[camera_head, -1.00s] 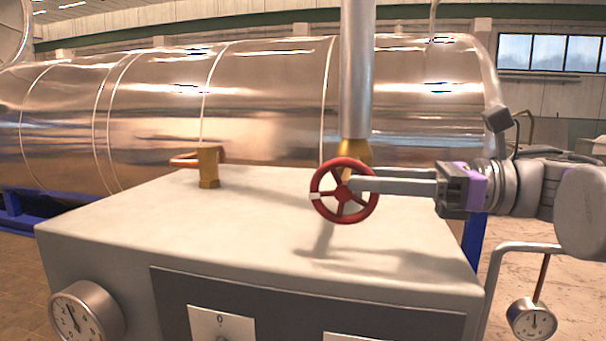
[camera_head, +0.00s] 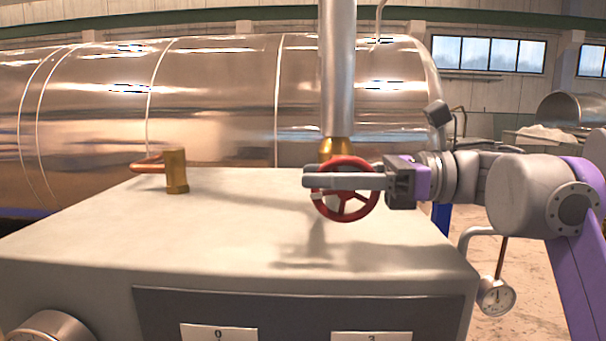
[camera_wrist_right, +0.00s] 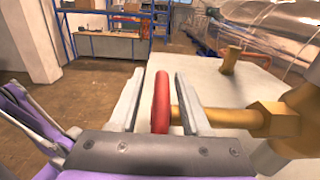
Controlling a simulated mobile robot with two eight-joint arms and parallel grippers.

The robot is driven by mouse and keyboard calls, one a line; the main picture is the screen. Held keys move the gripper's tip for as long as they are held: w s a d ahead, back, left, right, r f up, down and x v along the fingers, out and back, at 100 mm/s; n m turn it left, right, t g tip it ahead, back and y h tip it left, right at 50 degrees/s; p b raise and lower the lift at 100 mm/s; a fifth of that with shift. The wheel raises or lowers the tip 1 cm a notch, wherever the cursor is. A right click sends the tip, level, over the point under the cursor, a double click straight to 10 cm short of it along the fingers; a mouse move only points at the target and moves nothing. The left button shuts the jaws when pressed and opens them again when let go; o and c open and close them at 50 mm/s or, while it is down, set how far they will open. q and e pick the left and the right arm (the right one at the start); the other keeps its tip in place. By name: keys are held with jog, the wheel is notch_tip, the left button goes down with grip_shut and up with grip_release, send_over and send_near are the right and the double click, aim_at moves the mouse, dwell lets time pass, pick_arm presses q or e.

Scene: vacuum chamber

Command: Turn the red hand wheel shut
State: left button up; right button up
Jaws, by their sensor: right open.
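The red hand wheel (camera_head: 343,209) stands upright on a brass valve (camera_head: 336,150) below a vertical metal pipe, above the pale cabinet top. A small white mark shows on its left rim. My right gripper (camera_head: 307,175) reaches in from the right, its fingers level across the upper part of the wheel. In the right wrist view, the wheel (camera_wrist_right: 161,103) is seen edge-on between the two spread fingers (camera_wrist_right: 160,75), with the brass stem to its right. The fingers appear apart from the rim; contact cannot be told. My left gripper is not in view.
The pale cabinet (camera_head: 225,225) lies below the wheel. A smaller brass fitting (camera_head: 176,172) with a copper pipe stands at its left. A large shiny tank (camera_head: 220,105) fills the back. A gauge (camera_head: 496,296) hangs at the right.

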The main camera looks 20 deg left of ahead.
jog(key=shift+s+a, duration=0.1)
jog(key=shift+a, duration=0.3)
jog(key=shift+d, duration=0.1)
jog(key=shift+d, duration=0.1)
jog(key=shift+c, duration=0.8)
grip_shut()
